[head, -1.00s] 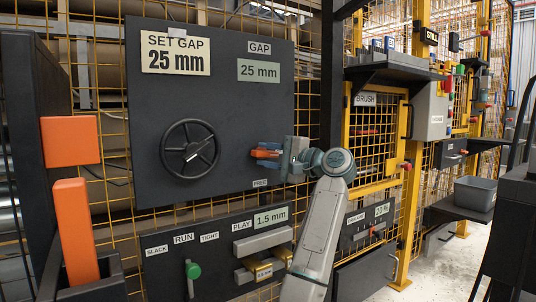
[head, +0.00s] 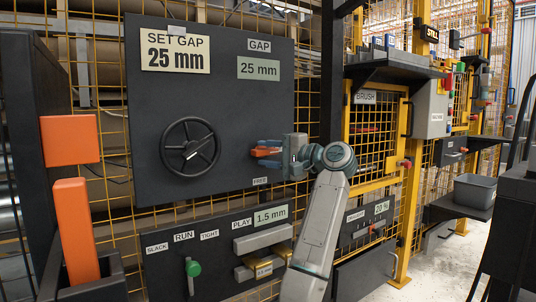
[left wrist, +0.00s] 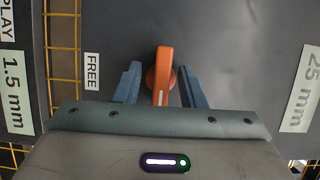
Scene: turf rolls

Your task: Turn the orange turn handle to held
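The orange turn handle (head: 264,152) sits at the lower right of the dark panel (head: 220,100), above a FREE label (head: 260,181). In the left wrist view the handle (left wrist: 161,76) stands upright in the picture, with the FREE label (left wrist: 92,71) to its left. My left gripper (head: 269,153) is around the handle, one finger on each side. In the left wrist view the gripper (left wrist: 161,86) is open, with a gap between each finger and the handle. No held label is readable. My right gripper is not in view.
A black handwheel (head: 190,147) is left of the handle. Below are a lower panel (head: 215,225) with a green-knobbed lever (head: 193,269) and a grey bar (head: 262,240). Orange blocks (head: 75,230) stand at the left. A yellow mesh fence surrounds the panels.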

